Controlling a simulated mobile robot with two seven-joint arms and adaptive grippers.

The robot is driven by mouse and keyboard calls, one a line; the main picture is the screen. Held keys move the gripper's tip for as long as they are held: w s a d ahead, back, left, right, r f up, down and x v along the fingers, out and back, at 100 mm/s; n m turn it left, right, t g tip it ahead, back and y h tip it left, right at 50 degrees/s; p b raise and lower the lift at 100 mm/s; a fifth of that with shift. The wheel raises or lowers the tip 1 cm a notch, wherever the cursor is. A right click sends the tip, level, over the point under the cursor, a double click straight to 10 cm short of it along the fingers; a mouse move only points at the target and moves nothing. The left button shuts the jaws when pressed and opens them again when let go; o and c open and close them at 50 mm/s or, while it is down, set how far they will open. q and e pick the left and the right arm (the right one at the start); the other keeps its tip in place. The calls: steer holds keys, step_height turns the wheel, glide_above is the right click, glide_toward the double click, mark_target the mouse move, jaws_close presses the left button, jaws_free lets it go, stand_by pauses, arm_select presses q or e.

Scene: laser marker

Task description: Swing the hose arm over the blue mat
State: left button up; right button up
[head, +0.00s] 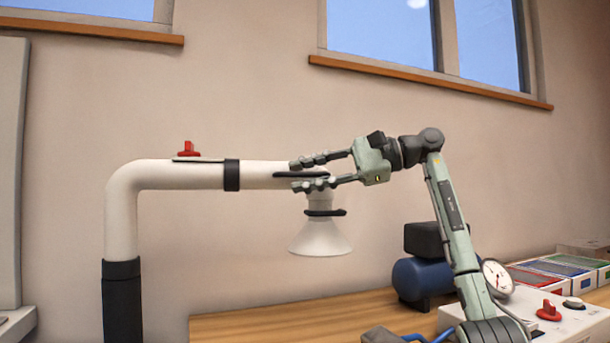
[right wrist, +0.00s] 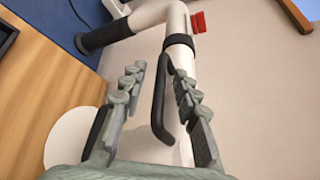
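The hose arm (head: 200,174) is a white pipe that rises from a black column at left, bends and runs right to a downward white hood (head: 320,240). A black handle (right wrist: 160,105) lies along the pipe near its hood end. My right gripper (head: 294,175) is open there, its fingers on either side of the handle. The right wrist view shows the handle between the fingers, with gaps visible on both sides. A blue surface (right wrist: 62,18) shows at the top left of that view; I cannot tell if it is the mat. My left gripper is out of view.
A red knob (head: 188,149) sits on top of the pipe. A wooden table (head: 270,325) carries a blue tank (head: 415,278), a gauge (head: 497,278), a box with a red switch (head: 549,311) and coloured trays (head: 565,268). The wall is behind.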

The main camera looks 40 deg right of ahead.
steer(key=shift+a, duration=0.1)
jaws_close()
steer(key=shift+w, duration=0.1)
stand_by(0.4)
